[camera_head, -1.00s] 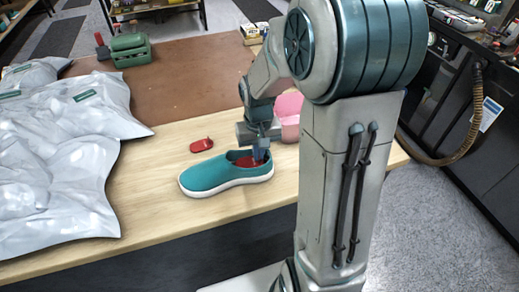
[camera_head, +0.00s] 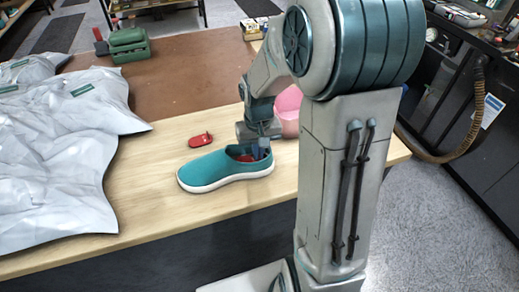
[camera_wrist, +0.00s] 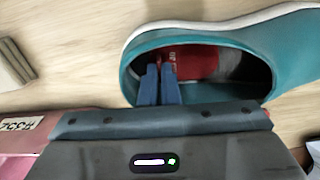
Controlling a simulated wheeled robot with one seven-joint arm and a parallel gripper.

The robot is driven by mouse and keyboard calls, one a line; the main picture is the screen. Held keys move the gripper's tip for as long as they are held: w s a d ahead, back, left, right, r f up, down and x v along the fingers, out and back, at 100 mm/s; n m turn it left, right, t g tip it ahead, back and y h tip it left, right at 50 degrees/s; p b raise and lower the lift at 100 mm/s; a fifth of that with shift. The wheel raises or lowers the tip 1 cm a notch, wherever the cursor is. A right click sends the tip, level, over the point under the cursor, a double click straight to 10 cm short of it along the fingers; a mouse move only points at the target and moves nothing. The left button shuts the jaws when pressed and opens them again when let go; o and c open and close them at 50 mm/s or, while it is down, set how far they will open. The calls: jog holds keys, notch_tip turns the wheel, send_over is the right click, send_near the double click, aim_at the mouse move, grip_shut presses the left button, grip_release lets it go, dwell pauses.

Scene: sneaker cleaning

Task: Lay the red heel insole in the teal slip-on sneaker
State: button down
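The teal slip-on sneaker (camera_head: 212,169) lies on the wooden table, its toe to the left in the head view. It also shows in the wrist view (camera_wrist: 292,48). A red heel insole (camera_wrist: 195,62) is inside its opening, partly hidden by the shoe's rim and my fingers; a little of it shows in the head view (camera_head: 243,158). My gripper (camera_wrist: 159,72) has its blue fingers down in the opening at the heel end. They are close together, with a thin red part of the insole between the tips.
A second red insole-like piece with a small tab (camera_head: 200,140) lies on the table behind the shoe. A pink container (camera_head: 287,104) stands close behind my gripper. Grey plastic bags (camera_head: 60,170) fill the left. Bare wood lies around the shoe.

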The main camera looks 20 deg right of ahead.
jog(key=shift+f, duration=0.25)
jog(key=c, duration=1.6)
grip_release()
notch_tip(320, 180, up, 14)
jog(key=s+t, duration=0.1)
jog(key=s, duration=0.4)
jog(key=s+a+f+t, duration=0.1)
jog(key=s, duration=0.4)
jog(key=s+a+f+n+t, duration=0.1)
jog(key=s, duration=0.3)
jog(key=shift+s+a+f+b, duration=0.25)
jog(key=shift+s+b, duration=0.1)
jog(key=shift+s, duration=0.05)
